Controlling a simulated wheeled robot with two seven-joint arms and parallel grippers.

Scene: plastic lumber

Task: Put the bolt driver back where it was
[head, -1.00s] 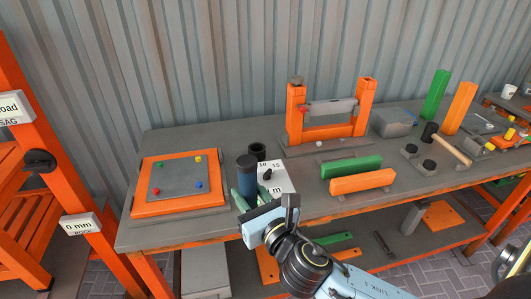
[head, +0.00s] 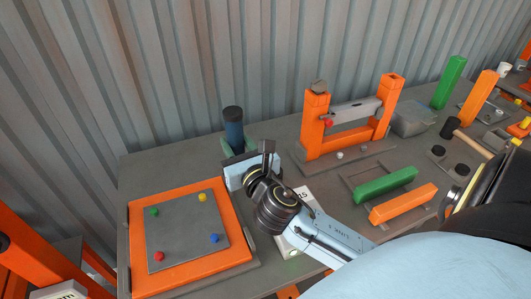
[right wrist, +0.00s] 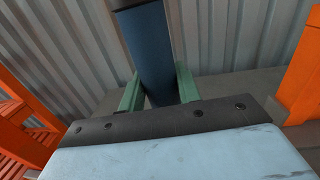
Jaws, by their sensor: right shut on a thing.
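The bolt driver (head: 233,128) is a dark blue upright cylinder with a black top, near the back edge of the bench in the head view. My right gripper (head: 238,149) is shut on it, with green fingers on either side of its lower part. In the right wrist view the driver (right wrist: 152,48) stands between the two green fingers of the right gripper (right wrist: 158,88). Its lower end is hidden behind the gripper. The black round holder seen earlier is hidden now, so I cannot tell whether the driver is in or above it. My left gripper is not in view.
An orange-framed board (head: 155,276) with coloured knobs lies to the left. My right arm partly covers a white numbered box (head: 288,246). An orange frame (head: 316,125), a green bar (head: 385,186) and an orange bar (head: 403,204) are to the right. Corrugated wall stands behind.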

